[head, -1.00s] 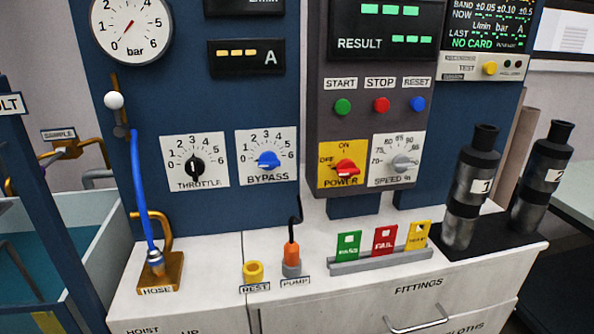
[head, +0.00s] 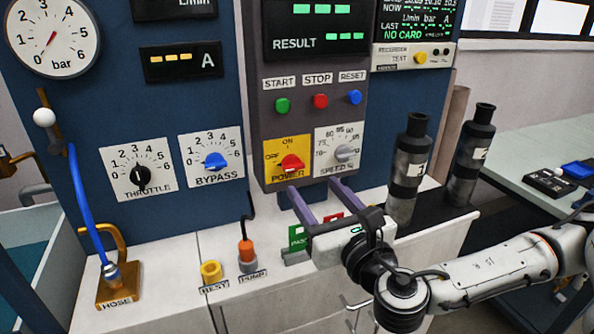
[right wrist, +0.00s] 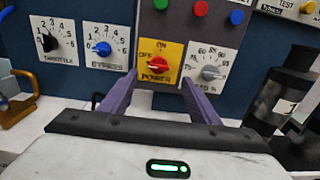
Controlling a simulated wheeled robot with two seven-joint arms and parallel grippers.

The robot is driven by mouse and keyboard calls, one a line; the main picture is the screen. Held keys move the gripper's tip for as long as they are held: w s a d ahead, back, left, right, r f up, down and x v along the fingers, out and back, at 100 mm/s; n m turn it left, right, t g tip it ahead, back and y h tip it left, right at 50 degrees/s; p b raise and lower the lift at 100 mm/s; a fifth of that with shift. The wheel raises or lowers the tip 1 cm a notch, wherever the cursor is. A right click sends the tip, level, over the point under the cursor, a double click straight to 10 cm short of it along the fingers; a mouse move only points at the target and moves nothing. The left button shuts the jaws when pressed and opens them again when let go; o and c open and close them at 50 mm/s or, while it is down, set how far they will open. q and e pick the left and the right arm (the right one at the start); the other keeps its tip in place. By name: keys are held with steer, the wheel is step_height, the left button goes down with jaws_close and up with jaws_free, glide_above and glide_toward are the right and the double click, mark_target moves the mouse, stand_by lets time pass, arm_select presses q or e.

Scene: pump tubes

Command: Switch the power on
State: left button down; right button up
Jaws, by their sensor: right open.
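The red power knob (head: 291,163) sits on a yellow plate (head: 272,149) marked OFF, ON and POWER, low on the grey control panel. Its handle looks turned toward the OFF side. It also shows in the right wrist view (right wrist: 157,66). My right gripper (head: 318,190) is open and empty, just below the power plate and the speed dial. In the right wrist view its two purple fingers (right wrist: 157,82) stand apart on either side of the knob, in front of the panel. I see no contact with the knob. My left gripper is not in view.
The speed dial (head: 346,153) is right beside the power plate. Start (head: 282,105), stop (head: 320,101) and reset (head: 355,97) buttons sit above. Cards, including a green one (head: 297,237), stand below, partly hidden by my gripper. Two dark cylinders (head: 408,178) stand to the right.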

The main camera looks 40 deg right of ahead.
mark_target(295, 167)
steer(key=b+x, duration=0.8)
steer(key=x, duration=0.1)
steer(key=shift+a, duration=0.1)
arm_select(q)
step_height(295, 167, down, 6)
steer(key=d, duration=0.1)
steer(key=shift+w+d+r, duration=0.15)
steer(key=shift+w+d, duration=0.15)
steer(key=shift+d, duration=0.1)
arm_select(e)
steer(key=shift+w+f, duration=0.1)
steer(key=shift+w, duration=0.4)
steer(key=c, duration=1)
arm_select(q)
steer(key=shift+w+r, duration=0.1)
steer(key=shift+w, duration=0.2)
arm_select(e)
steer(key=shift+c, duration=0.3)
